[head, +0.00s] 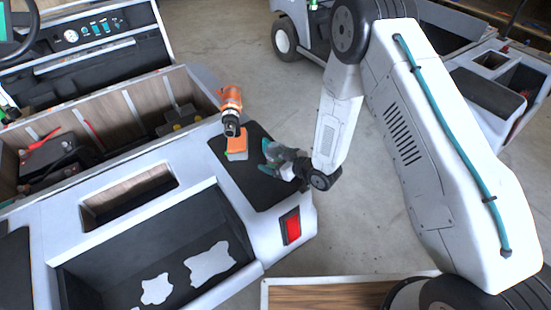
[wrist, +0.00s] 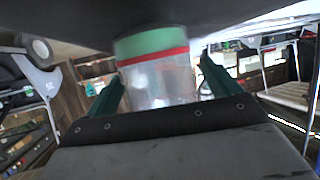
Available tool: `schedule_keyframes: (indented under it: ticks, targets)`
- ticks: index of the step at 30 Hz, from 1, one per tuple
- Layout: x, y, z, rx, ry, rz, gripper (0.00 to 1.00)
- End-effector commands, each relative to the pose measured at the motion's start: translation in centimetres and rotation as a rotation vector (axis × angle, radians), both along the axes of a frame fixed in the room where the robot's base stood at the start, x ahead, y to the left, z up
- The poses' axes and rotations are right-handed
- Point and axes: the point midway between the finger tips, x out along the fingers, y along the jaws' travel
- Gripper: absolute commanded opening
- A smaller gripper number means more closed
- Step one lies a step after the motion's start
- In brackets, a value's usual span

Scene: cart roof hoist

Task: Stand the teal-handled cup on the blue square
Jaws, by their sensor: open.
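My gripper (head: 273,158) is open low over the black mat (head: 262,190) on the cart's rear corner. Its two teal fingers stand on either side of a clear cylindrical vessel (wrist: 160,80) in the wrist view. The vessel has a green band and a red ring at its upper end in that picture. Gaps show between it and the fingers. I see no handle on it, so I cannot tell whether it is the teal-handled cup. In the head view the gripper mostly hides it. I cannot make out a blue square in either view.
A red tail light (head: 291,227) is below the mat. An open dark bin (head: 120,265) and a long tool compartment (head: 95,125) lie to the left.

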Motion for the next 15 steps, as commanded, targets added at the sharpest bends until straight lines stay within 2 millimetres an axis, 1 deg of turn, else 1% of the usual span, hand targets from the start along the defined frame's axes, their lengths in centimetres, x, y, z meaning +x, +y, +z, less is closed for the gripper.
schedule_keyframes:
  ticks: [7, 8, 9, 11, 12, 13, 14, 15]
  targets:
    - [0.13, 0.1, -0.06, -0.001, 0.0, -0.001, 0.89]
    - [0.12, 0.09, -0.05, 0.0, 0.0, -0.001, 0.8]
    - [0.12, 0.09, -0.05, -0.001, 0.0, -0.001, 0.69]
    - [0.12, 0.08, -0.05, 0.0, 0.0, -0.001, 0.53]
    - [0.12, 0.08, -0.05, -0.001, 0.0, -0.001, 0.41]
    - [0.12, 0.08, -0.05, 0.0, 0.0, -0.001, 0.38]
    - [0.12, 0.09, -0.05, 0.0, 0.0, -0.001, 0.38]
    - [0.13, 0.09, -0.03, 0.0, 0.0, -0.001, 0.34]
